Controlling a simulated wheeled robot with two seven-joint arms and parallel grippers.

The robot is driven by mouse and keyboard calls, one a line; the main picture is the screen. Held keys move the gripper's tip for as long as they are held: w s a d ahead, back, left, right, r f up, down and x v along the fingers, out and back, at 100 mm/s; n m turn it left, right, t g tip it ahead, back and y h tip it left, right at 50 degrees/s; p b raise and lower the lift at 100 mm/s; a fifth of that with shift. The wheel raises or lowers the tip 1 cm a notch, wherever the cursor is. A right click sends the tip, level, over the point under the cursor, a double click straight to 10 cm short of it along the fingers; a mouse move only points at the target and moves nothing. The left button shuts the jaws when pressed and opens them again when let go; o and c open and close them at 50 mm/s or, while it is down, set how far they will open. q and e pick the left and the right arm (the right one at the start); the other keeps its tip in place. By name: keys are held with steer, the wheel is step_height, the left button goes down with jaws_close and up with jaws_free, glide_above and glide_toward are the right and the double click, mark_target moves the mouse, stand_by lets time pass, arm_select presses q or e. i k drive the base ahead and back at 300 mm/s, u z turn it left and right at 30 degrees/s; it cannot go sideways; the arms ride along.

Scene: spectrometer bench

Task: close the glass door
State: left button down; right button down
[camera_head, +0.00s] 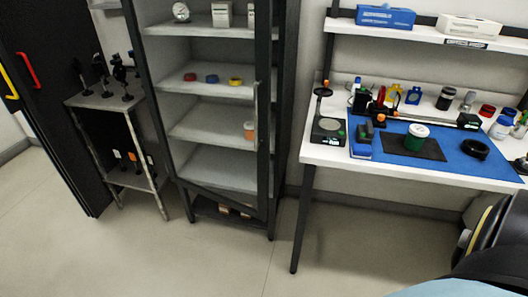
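The glass door (263,150) is on the tall dark-framed cabinet (289,90) left of centre in the head view. Its dark frame surrounds clear glass, and the shelves show through it. An upright handle (256,105) is near the door's right edge. The door's right edge and slanting lower edge appear to stand a little out from the cabinet front, so it looks ajar, but the size of the gap is hard to tell. Neither of my grippers is in view.
A small metal stand (110,102) with several black posts is left of the cabinet. A workbench (325,158) with a blue mat (455,160) is to the right. The floor (215,260) before the cabinet is clear.

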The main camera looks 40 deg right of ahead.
mark_target(263, 9)
steer(key=u, duration=0.65)
steer(key=k, duration=0.2)
steer(key=z, duration=1.5)
steer(key=i, duration=0.95)
steer(key=u, duration=0.3)
